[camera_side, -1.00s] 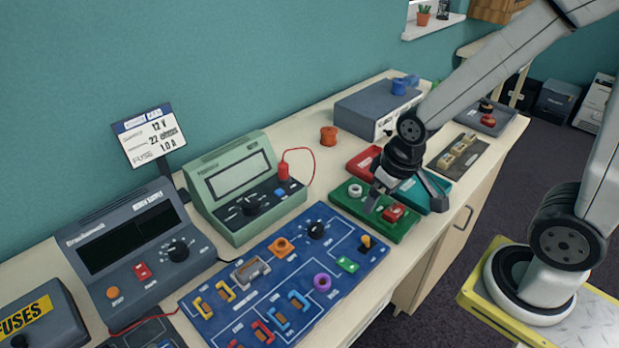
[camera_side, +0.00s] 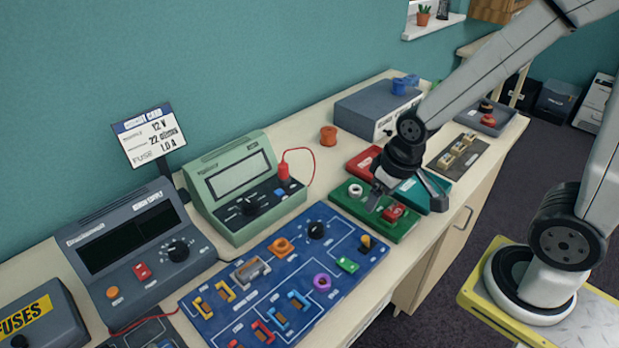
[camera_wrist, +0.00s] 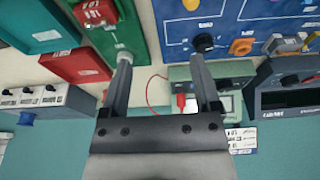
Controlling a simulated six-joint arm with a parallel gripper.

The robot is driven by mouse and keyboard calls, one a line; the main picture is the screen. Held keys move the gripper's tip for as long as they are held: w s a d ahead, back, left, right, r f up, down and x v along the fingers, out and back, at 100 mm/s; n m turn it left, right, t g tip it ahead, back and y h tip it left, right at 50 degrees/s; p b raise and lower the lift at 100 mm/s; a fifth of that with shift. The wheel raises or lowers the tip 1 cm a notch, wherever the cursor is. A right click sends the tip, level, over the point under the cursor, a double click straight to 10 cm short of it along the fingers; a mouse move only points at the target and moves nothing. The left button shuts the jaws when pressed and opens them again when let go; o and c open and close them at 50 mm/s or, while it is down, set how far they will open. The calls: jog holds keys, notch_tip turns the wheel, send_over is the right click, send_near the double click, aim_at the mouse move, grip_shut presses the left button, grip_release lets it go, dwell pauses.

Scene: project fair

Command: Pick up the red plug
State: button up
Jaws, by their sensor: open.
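The red plug (camera_side: 283,172) stands upright in the green meter (camera_side: 240,185), with a thin red wire looping from it. In the wrist view the red plug (camera_wrist: 181,101) shows between the lines of my fingers, beyond them and apart. My gripper (camera_side: 407,194) is open and empty, over the green tray (camera_side: 348,207) to the right of the meter. Its fingers also show spread in the wrist view (camera_wrist: 160,62). Nothing is between the fingertips.
The green tray holds a red block (camera_side: 394,211) and a pale ring (camera_side: 355,190). Red and teal trays (camera_side: 363,162) lie behind it. A blue circuit board (camera_side: 215,320) with several parts lies in front of the meter. An orange spool (camera_side: 328,136) stands behind, with bare bench around it.

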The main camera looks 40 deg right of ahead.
jog(key=shift+w, duration=0.1)
notch_tip(320, 180, up, 2)
jog(key=n+g+y, duration=0.1)
jog(key=n+g, duration=0.2)
jog(key=n, duration=1.5)
send_over(283, 165)
jog(key=d, duration=0.2)
jog(key=shift+w+a, duration=0.2)
jog(key=shift+a, duration=0.05)
jog(key=shift+a+f, duration=0.15)
jog(key=shift+f, duration=1.15)
jog(key=shift+f, duration=0.1)
jog(key=shift+a+f, duration=0.25)
jog(key=shift+f, duration=1)
jog(key=shift+a+f, duration=0.2)
jog(key=shift+f, duration=1)
